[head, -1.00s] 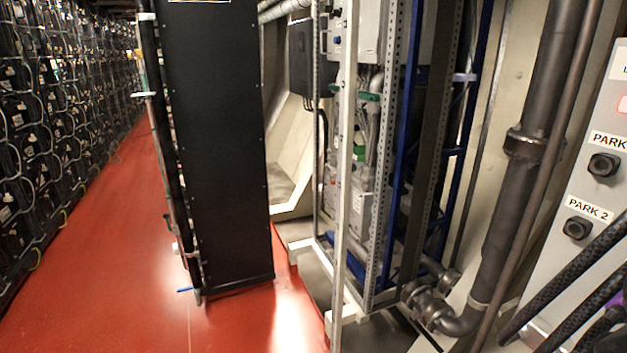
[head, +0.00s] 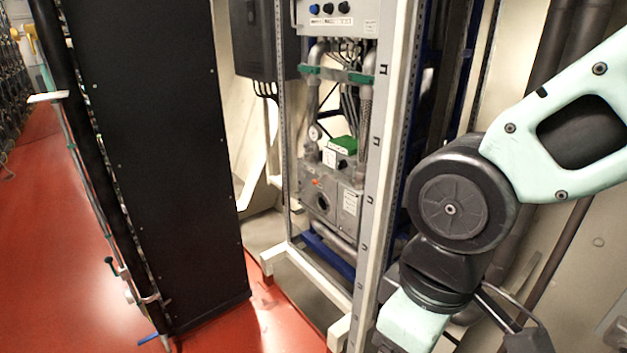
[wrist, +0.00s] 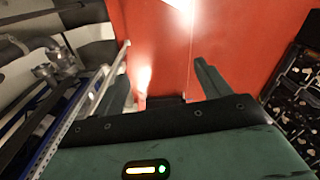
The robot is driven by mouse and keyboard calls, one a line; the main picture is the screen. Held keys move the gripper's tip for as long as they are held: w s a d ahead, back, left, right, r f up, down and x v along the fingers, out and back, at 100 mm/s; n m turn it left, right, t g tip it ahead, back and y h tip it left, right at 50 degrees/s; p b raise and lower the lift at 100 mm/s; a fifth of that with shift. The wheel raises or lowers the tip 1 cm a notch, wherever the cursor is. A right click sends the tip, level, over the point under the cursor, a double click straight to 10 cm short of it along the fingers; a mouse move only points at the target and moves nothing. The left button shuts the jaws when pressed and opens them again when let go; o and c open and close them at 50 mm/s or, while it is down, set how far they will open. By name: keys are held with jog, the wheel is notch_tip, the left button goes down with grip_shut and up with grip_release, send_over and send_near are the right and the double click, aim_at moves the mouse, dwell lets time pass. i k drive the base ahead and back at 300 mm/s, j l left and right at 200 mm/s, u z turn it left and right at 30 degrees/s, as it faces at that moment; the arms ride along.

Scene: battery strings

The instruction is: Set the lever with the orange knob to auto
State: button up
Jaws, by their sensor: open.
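In the head view a small orange spot (head: 316,182) shows on the front of a grey metal unit (head: 345,208) inside the rack. It may be the orange knob, but it is too small to make out a lever, its position or any auto label. My gripper (wrist: 162,72) shows in the wrist view with its two fingers apart. Nothing is between them, and red floor lies beyond. The gripper is well apart from the grey unit, which does not show clearly in the wrist view.
A tall black cabinet (head: 150,150) stands on the left. A light metal frame post (head: 378,190) stands at the rack's near side, close to my arm. A control box (head: 340,18) with knobs sits above the unit. Red floor (head: 50,240) is open at left.

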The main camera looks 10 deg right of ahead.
aim_at(319, 174)
jog(key=i+j+u, duration=0.25)
jog(key=i+j, duration=1.4)
jog(key=i, duration=0.15)
